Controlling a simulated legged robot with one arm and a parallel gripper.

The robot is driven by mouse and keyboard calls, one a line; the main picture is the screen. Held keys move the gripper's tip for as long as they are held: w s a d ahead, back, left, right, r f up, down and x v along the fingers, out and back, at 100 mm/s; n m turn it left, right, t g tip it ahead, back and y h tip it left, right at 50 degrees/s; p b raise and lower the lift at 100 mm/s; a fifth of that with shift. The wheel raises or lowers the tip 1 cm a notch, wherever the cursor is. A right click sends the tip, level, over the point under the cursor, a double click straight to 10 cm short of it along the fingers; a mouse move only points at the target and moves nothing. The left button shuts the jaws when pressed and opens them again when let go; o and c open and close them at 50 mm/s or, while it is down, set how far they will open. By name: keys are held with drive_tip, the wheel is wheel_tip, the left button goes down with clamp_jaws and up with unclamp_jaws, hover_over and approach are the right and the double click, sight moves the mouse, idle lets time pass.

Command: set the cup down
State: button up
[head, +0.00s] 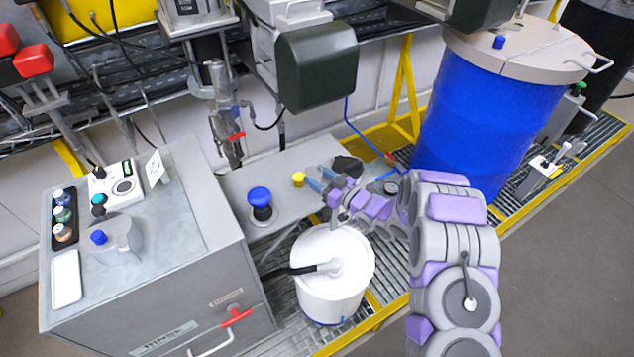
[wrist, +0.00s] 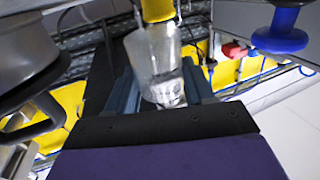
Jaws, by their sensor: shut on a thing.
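In the wrist view the cup stands between the two dark fingers. The gripper appears over the grey bench shelf, right of a blue knob (head: 260,197). The cup's base is hidden in the head view, so I cannot tell whether it touches anything.
A white lidded bucket (head: 333,262) stands in front of the shelf. A big blue drum (head: 480,115) stands right.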

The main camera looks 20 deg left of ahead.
sight(317, 180)
drive_tip(key=shift+w+a+f, duration=0.1)
drive_tip(key=shift+w+a, duration=0.15)
drive_tip(key=shift+w, duration=0.2)
drive_tip(key=shift+w+a+f, duration=0.1)
drive_tip(key=shift+w+a, duration=0.15)
drive_tip(key=shift+w, duration=0.2)
wheel_tip(317, 180, down, 4)
drive_tip(key=shift+r+b, duration=0.25)
drive_tip(key=shift+b, duration=0.5)
drive_tip(key=o, duration=1)
drive_tip(key=p+v, duration=0.2)
drive_tip(key=v, duration=1)
